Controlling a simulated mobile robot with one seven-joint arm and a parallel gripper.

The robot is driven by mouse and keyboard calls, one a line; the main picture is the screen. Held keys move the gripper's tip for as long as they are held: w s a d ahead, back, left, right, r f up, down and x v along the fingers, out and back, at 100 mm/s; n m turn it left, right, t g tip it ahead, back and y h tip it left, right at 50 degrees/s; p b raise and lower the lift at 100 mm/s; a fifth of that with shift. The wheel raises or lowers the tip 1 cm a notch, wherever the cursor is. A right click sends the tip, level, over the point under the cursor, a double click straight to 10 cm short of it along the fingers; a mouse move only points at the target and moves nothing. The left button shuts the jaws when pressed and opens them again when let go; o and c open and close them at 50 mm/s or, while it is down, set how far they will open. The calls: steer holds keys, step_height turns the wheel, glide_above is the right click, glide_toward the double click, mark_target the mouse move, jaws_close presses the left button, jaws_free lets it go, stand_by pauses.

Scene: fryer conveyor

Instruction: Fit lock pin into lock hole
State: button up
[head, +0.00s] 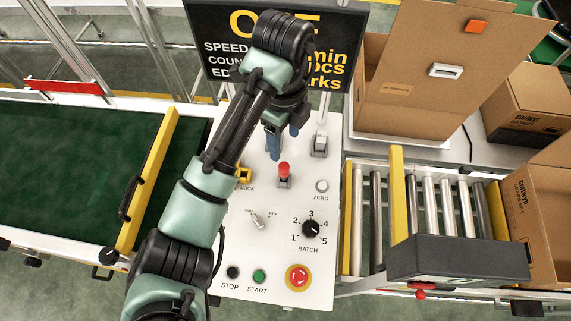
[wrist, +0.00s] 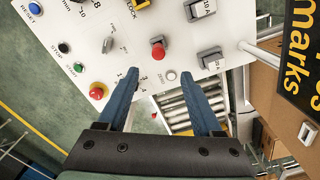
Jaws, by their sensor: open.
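My gripper (head: 284,140) is over the upper part of the white control panel (head: 268,216), its blue fingers pointing down. In the wrist view my gripper (wrist: 158,76) is open, with nothing between the fingers. A yellow fitting (head: 243,175) sits by the LOCK label, left of the red-capped lever (head: 284,170); my arm partly covers it. The red-capped lever (wrist: 158,50) also shows beyond the fingertips in the wrist view, standing on a grey base. I cannot make out a separate lock pin or the hole itself.
The panel also carries a BATCH dial (head: 311,229), a key switch (head: 257,218), a red emergency stop (head: 298,278) and a grey switch (head: 319,144). A black sign (head: 225,20) stands behind. A green belt (head: 70,165) lies left, rollers (head: 440,205) and cartons (head: 540,200) right.

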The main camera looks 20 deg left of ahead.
steer(key=b, duration=0.3)
glide_above(284, 166)
step_height(284, 166, down, 5)
steer(key=shift+s+f, duration=0.15)
steer(key=shift+f, duration=0.05)
steer(key=shift+f+p, duration=0.3)
steer(key=shift+p, duration=0.3)
steer(key=shift+f+p, duration=0.45)
steer(key=shift+f, duration=2.75)
steer(key=shift+w, duration=0.2)
jaws_close()
